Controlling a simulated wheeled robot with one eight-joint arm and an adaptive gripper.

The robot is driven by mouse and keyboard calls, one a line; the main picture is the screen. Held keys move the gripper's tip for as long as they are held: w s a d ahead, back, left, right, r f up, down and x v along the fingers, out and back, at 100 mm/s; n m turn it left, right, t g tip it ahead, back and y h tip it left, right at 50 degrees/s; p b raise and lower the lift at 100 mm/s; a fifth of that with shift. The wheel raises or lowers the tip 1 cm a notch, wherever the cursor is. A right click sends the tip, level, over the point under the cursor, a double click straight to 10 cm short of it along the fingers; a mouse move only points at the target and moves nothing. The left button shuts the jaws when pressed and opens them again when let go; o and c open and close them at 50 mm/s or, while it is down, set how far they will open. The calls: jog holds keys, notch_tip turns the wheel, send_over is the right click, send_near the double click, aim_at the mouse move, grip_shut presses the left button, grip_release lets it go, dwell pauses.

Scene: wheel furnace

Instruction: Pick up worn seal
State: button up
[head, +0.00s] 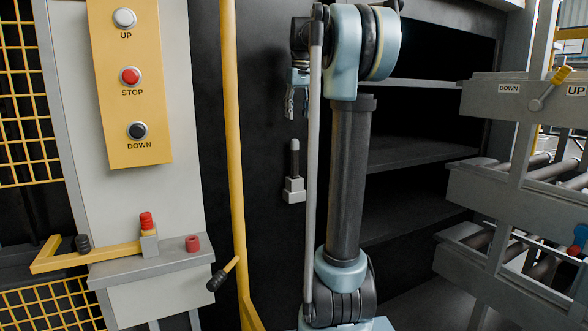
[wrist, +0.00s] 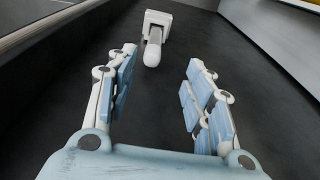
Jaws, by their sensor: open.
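No part is marked as the worn seal, and I cannot tell for sure which one it is. A small red ring-like piece (head: 193,243) lies on the grey ledge at the lower left in the head view. A red ribbed piece (head: 146,220) stands on a grey block to its left. My gripper (head: 291,102) is far from both, at the dark furnace front, fingers pointing down. In the wrist view my gripper (wrist: 158,82) is open and empty. A dark upright handle on a pale stepped base (head: 294,170) is below it; it shows ahead in the wrist view (wrist: 152,45), apart from the fingers.
The grey ledge (head: 180,258) bears a yellow lever bar (head: 90,258) with a black knob. A yellow post (head: 233,150) and a black-knobbed lever (head: 222,275) stand between ledge and gripper. A button panel (head: 130,100) is above the ledge. Open dark shelves (head: 420,152) and roller racks (head: 520,190) are right.

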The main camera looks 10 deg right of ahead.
jog(key=w+r, duration=0.2)
jog(key=w, duration=0.1)
send_over(295, 148)
jog(key=w, duration=0.1)
notch_tip(295, 148, down, 12)
jog(key=shift+w+d+r, duration=0.1)
jog(key=shift+d, duration=0.05)
jog(key=shift+w+f, duration=0.1)
jog(key=shift+f, duration=2.75)
grip_shut()
